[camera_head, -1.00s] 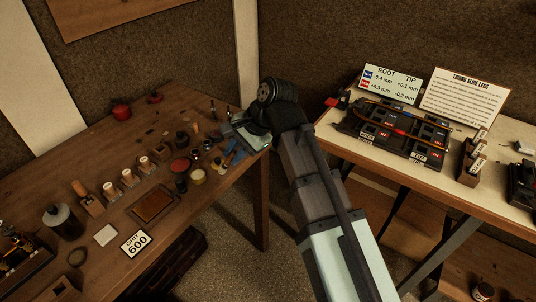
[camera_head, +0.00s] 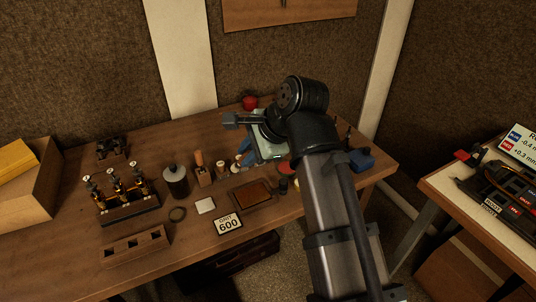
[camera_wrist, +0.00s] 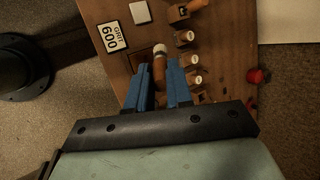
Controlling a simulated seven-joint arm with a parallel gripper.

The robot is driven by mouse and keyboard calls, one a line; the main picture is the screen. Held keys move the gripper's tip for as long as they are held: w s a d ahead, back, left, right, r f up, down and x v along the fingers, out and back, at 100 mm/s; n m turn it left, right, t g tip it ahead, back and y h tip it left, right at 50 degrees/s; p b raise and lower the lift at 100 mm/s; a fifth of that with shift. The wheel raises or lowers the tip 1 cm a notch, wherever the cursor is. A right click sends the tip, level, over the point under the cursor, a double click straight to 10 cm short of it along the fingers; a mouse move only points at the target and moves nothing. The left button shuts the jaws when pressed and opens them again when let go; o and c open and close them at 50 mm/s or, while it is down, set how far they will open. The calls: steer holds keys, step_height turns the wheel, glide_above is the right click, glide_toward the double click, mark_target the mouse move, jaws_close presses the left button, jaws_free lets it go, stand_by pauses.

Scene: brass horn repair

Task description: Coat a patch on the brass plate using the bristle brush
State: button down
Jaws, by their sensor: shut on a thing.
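My gripper (camera_wrist: 160,88) has two blue fingers closed around a slim orange-brown handle with a whitish end (camera_wrist: 160,68), which looks like the bristle brush. In the head view my gripper (camera_head: 243,148) is over the workbench, behind the brass plate, and my arm largely hides the brush there. The brass plate (camera_head: 252,193) looks like an orange-brown rectangle in a dark frame, lying flat on the bench. In the wrist view the plate is mostly hidden behind the fingers. I cannot tell whether the brush touches anything.
A valve stand (camera_head: 122,200) is farther left.

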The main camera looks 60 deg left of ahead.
steer(key=shift+s+f, duration=0.15)
steer(key=shift+s, duration=0.05)
steer(key=shift+f, duration=2.3)
steer(key=shift+r, duration=0.1)
